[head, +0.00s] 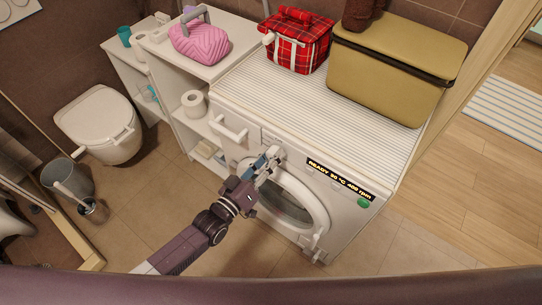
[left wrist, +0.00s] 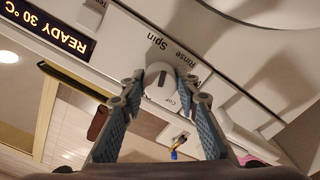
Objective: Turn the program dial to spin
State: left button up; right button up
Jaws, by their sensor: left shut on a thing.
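The white program dial (left wrist: 160,77) is on the washing machine's front panel, with a short dark mark on its face. Labels around it read Spin, Rinse and, partly, "Cot". I cannot tell for sure which label the mark points at. My left gripper (left wrist: 160,88) has one fingertip on each side of the dial and is shut on it. In the head view my left gripper (head: 270,160) reaches the upper left of the washing machine (head: 350,222) and hides the dial there. My right gripper is not in view.
The display (head: 340,178) reads READY 30 °C 400 rpm, with a green button (head: 364,203) below it. The round door (head: 287,203) is below my gripper. A tan box (head: 385,75) and a red plaid bag (head: 297,45) stand on top.

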pick_arm(q)
jog(key=shift+f, duration=0.15)
jog(key=o, duration=1.2)
jog(key=shift+c, duration=0.2)
jog(key=shift+s, duration=0.1)
jog(key=v, duration=1.2)
